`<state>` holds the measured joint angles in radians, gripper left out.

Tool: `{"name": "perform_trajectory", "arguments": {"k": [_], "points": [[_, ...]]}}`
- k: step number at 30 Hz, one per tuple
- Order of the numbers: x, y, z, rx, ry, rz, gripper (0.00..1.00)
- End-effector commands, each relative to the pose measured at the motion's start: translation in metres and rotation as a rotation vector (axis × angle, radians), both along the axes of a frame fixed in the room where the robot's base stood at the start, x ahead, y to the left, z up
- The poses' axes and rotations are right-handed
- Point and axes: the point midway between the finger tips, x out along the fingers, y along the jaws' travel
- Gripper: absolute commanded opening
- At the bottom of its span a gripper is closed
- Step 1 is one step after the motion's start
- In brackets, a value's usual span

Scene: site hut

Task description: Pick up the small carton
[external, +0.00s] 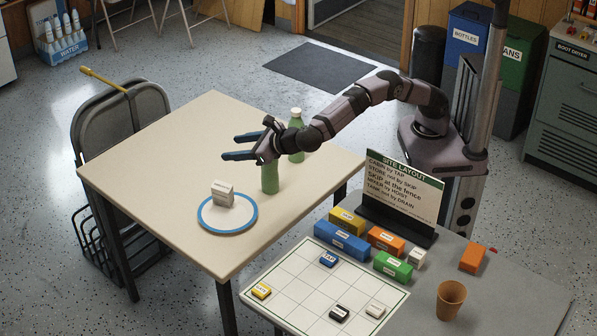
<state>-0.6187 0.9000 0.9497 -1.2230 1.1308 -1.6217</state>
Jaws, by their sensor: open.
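A small grey-white carton (223,192) with a label stands on a white plate with a blue rim (205,223) on the beige table. My gripper (231,147) is open and empty. Its two dark blue fingers point left in the picture, and in the picture they show above the carton and apart from it. How high they are over the table is hard to tell from this view.
A green bottle (269,178) stands close by my gripper, and another green bottle (296,148) stands behind it. A grey side table (490,310) holds a grid board (290,290), coloured blocks, a sign (403,190) and a brown cup (451,300). The beige table's left part is clear.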

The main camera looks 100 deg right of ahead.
Motion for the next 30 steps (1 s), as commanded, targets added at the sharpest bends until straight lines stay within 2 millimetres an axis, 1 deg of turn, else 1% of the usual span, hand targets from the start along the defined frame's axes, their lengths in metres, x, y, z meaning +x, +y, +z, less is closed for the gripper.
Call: {"name": "perform_trajectory", "arguments": {"k": [1, 3, 5, 9, 12, 15, 18, 22, 26, 30], "points": [[0.002, 0.008, -0.004, -0.032, -0.002, 0.023, 0.5], [0.005, 0.019, -0.004, -0.077, -0.006, 0.054, 0.5], [0.005, 0.016, -0.02, -0.082, 0.0, 0.052, 0.5], [0.005, 0.016, -0.062, -0.081, 0.001, 0.051, 0.5], [0.005, 0.016, -0.089, -0.078, 0.0, 0.051, 0.5], [0.005, 0.016, -0.112, -0.076, -0.002, 0.049, 0.5], [0.005, 0.016, -0.132, -0.075, -0.002, 0.048, 0.5], [0.005, 0.016, -0.143, -0.073, -0.005, 0.049, 0.5], [0.006, 0.015, -0.145, -0.071, -0.006, 0.048, 0.5], [0.013, 0.01, -0.148, -0.071, -0.006, 0.046, 0.5]]}}
